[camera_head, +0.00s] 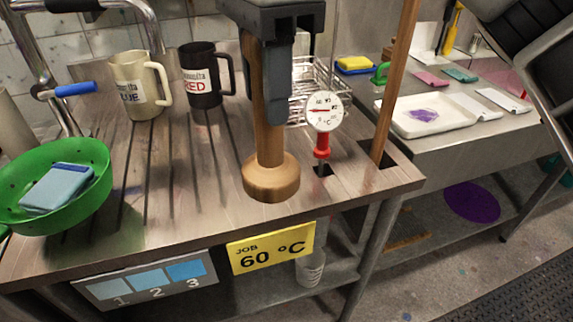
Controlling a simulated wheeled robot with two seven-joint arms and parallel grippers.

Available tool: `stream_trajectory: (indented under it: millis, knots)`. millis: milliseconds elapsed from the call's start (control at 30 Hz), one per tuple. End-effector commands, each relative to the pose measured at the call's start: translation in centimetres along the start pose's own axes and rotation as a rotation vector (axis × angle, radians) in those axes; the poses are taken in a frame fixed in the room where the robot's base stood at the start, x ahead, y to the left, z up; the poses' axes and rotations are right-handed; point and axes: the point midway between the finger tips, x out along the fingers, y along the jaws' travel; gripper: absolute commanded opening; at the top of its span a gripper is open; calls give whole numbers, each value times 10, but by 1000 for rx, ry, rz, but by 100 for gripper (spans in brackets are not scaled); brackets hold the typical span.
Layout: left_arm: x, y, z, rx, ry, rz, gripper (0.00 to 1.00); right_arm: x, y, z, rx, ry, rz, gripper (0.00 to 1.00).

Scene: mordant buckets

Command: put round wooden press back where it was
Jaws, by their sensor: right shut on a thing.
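The round wooden press (270,178) has a long handle and a wide round foot, and it is upright. My right gripper (269,110) comes down from the top and is shut on the press's handle. The foot is over the front right part of the grooved wooden worktop (150,215). I cannot tell whether it touches the wood or hangs just above it. My left gripper is not in view.
Just right of the press, a white dial thermometer (323,112) stands by a dark slot, with a wooden stick (394,90) beyond. A cream mug (135,88), a black mug (203,80) and a green colander (95,205) stand left. A wire rack (303,72) is behind.

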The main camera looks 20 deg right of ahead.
Motion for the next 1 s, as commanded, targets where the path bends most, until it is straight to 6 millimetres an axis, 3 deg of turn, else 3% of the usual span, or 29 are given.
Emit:
stream_trajectory:
  millis: [167,367,500,700,1000]
  knots:
    - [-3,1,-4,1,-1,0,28,10,-21,-18,25,0,6,0]
    - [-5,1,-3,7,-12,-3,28,33,-61,-48,24,-1,7,0]
    - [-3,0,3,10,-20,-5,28,60,-81,-64,19,-1,8,0]
    - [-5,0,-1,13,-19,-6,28,83,-99,-77,18,1,2,0]
    - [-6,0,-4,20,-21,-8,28,105,-108,-85,17,2,5,0]
